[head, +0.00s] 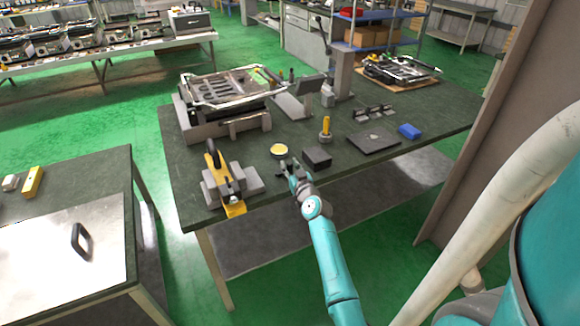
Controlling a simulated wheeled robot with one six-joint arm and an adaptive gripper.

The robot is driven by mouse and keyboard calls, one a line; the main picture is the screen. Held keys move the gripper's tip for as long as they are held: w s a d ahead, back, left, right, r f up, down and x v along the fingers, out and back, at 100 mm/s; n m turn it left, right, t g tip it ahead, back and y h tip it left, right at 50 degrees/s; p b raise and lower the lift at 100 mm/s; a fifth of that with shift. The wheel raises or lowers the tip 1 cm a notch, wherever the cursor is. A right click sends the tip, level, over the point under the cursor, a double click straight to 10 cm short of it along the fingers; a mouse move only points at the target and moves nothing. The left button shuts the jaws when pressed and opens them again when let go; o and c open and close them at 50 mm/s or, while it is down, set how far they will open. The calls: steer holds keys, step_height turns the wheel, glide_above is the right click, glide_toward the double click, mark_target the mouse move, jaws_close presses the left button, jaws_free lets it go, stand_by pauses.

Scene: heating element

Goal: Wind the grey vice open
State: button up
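The grey vice (250,181) appears to be the stepped grey block assembly at the front left corner of the workbench. A yellow part (235,209) juts from its front, and a black handle (212,153) stands up behind it. Whether its jaws are apart is too small to tell. My gripper (283,170) is above the bench's front edge, to the right of the vice and clear of it. Its dark fingers look spread apart with nothing between them. It points away from me, close to a round dish with yellow contents (279,150).
A dark block (317,157) sits just right of my gripper. A yellow-handled tool (326,128), a dark plate (374,140) and a blue block (410,131) lie farther right. A large framed fixture (225,92) stands behind the vice. A side table (62,190) is at left.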

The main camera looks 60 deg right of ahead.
jaws_close()
steer(key=shift+d+f+y, duration=0.1)
steer(key=shift+d+y, duration=0.05)
steer(key=shift+y, duration=0.15)
steer(key=shift+d+f+n+t+y, duration=0.1)
steer(key=shift+n+t+y, duration=0.2)
steer(key=shift+n+y, duration=0.15)
steer(key=shift+w+d+n+t+y, duration=0.2)
steer(key=shift+n+t+y, duration=0.2)
steer(key=shift+n+y, duration=0.2)
steer(key=shift+w+d+n+t+y, duration=0.1)
steer(key=shift+d+n+t+y, duration=0.05)
steer(key=shift+n+t+y, duration=0.4)
steer(key=shift+w+d+n+t+y, duration=0.15)
steer(key=shift+n+t+y, duration=0.4)
steer(key=shift+y, duration=0.95)
steer(key=shift+n, duration=0.25)
steer(key=o, duration=0.5)
jaws_free()
steer(key=shift+r, duration=0.2)
